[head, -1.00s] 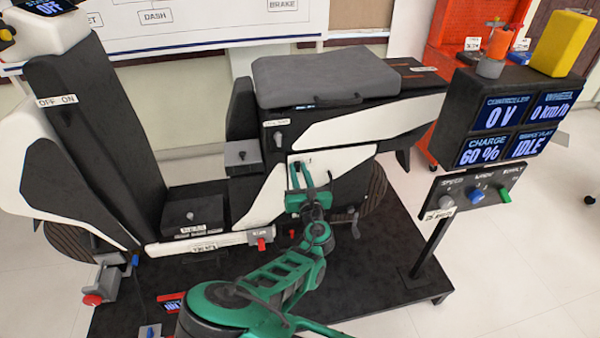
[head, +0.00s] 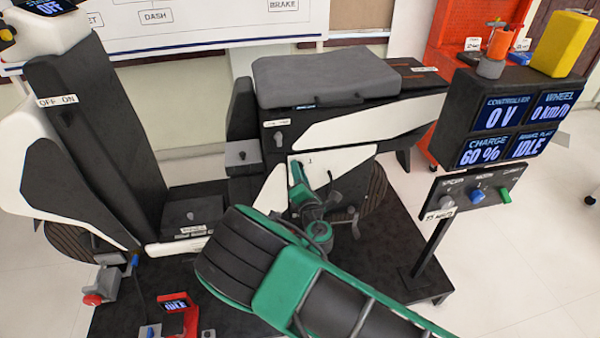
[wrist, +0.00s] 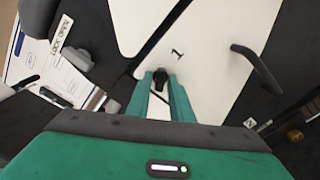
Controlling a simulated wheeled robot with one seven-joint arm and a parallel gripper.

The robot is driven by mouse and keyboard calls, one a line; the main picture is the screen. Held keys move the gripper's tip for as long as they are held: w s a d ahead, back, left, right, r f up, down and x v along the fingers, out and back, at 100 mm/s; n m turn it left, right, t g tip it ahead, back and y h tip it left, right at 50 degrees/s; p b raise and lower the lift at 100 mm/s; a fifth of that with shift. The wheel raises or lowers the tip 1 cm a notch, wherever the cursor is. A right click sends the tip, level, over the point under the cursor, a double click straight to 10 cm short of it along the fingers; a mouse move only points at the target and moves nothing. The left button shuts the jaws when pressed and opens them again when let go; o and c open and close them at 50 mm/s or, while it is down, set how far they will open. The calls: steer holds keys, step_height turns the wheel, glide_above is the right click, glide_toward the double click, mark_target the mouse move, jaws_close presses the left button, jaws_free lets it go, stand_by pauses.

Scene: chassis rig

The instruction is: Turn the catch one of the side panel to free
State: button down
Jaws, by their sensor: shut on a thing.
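The side panel (head: 345,158) is a white and black panel on the rig below the grey seat, and it also shows in the wrist view (wrist: 215,40). In the wrist view, catch one (wrist: 160,76) is a small dark knob near the panel's edge, beside a printed 1. My gripper (wrist: 161,86) is shut on catch one, a green finger on each side of it. In the head view my gripper (head: 296,172) is at the panel's left part and hides the catch. I cannot tell the catch's angle.
A dark handle (wrist: 257,65) stands out from the panel, to the right of my fingers. A LOCK OPEN label (wrist: 62,34) and a lock part lie at the left. The grey seat (head: 320,78) is above the panel, and a switch post (head: 470,195) stands at the right.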

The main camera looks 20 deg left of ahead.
steer(key=m, duration=0.6)
steer(key=shift+w+d, duration=0.15)
steer(key=shift+d, duration=0.1)
steer(key=shift+f+m, duration=0.1)
steer(key=shift+m, duration=0.3)
steer(key=c, duration=1.8)
jaws_free()
steer(key=shift+a, duration=0.1)
steer(key=v, duration=1)
steer(key=shift+s, duration=0.35)
